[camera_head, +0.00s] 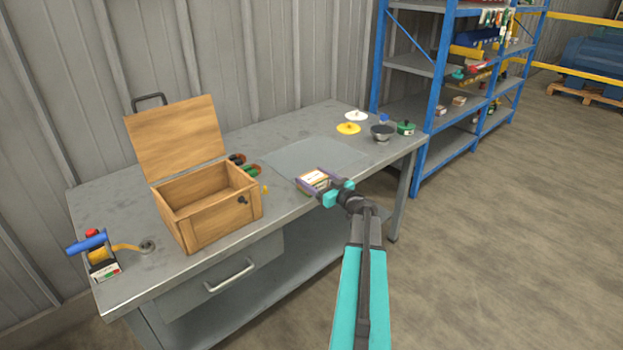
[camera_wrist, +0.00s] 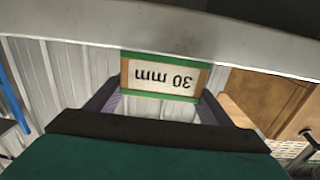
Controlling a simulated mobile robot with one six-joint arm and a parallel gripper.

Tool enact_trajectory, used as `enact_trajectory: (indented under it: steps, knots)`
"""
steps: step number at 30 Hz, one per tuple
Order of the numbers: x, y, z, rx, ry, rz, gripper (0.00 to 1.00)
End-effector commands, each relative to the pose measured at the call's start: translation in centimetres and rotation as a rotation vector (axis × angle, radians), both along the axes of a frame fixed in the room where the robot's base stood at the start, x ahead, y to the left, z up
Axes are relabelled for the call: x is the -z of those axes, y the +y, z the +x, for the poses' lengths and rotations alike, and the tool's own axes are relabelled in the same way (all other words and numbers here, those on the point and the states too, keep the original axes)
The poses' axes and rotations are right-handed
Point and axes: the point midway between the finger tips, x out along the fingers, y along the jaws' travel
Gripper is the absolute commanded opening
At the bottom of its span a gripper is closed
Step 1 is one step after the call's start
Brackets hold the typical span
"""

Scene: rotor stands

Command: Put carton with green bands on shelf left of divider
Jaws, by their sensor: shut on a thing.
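The carton with green bands (camera_wrist: 165,77) is between the fingers of my gripper (camera_head: 314,182). Its pale face reads "30 mm" and appears upside down in the wrist view, with green strips along two edges and brown sides. In the head view the carton (camera_head: 316,177) is at the front edge of the workbench, right of the wooden box. I cannot tell whether it touches the bench top. The blue shelf rack (camera_head: 432,125) stands beyond the bench's right end. I cannot make out a divider on it.
The open wooden box (camera_head: 207,220) stands on the workbench (camera_head: 180,292), left of my gripper. A flat grey mat (camera_head: 315,157) lies behind the carton. Yellow and white discs (camera_head: 348,128), a dark bowl (camera_head: 382,133) and a green item (camera_head: 405,128) are at the bench's right end. Floor is clear at right.

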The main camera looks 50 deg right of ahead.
Motion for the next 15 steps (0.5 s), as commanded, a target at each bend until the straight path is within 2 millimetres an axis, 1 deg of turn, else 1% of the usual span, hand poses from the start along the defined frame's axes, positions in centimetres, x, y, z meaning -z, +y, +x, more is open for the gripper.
enact_trajectory:
  steps: [1,2,3,6,15]
  knots:
    - [0.70,0.05,0.00,-0.001,0.011,0.000,0.47]
    - [0.80,0.06,0.00,-0.001,0.012,0.000,0.47]
    - [0.93,0.08,-0.01,-0.001,0.013,-0.001,0.77]
    - [0.89,0.07,-0.01,-0.001,0.012,0.000,0.93]
    - [0.65,0.03,-0.02,0.000,0.009,0.000,0.93]
